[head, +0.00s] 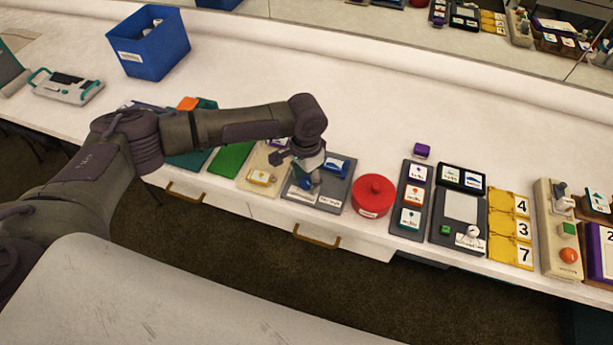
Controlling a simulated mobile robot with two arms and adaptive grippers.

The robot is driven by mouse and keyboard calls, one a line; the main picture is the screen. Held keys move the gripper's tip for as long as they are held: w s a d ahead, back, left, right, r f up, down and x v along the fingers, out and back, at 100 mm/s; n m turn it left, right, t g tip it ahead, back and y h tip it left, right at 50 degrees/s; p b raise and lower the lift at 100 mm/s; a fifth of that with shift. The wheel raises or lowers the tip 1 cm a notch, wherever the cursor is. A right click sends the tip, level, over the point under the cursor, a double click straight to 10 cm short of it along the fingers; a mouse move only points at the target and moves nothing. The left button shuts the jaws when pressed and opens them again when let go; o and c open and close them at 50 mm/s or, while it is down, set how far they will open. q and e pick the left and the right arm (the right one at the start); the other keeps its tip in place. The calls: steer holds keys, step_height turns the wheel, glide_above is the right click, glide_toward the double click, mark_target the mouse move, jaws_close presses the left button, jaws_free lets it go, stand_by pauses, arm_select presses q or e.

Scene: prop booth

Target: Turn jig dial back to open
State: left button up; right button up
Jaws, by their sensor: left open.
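A dark grey jig board (338,186) with white labels along its front edge lies on the counter near the middle. It bears a blue picture card (337,167) at its upper right. A blue part (306,183), which looks like the dial, sits at its left side, partly hidden by my gripper. My left gripper (303,172) points down over this part, open. I cannot tell whether the fingers touch it or which way the dial is turned. My right gripper is not in view.
A round red lidded pot (372,196) stands close to the right of the jig. A beige board (262,172) and a green mat (232,159) lie to the left. Card panels, yellow number tiles (510,228) and a block board (559,229) fill the right. The back counter is mostly clear.

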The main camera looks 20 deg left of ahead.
arm_select(q)
steer(key=shift+f, duration=0.1)
jaws_close()
stand_by(0.3)
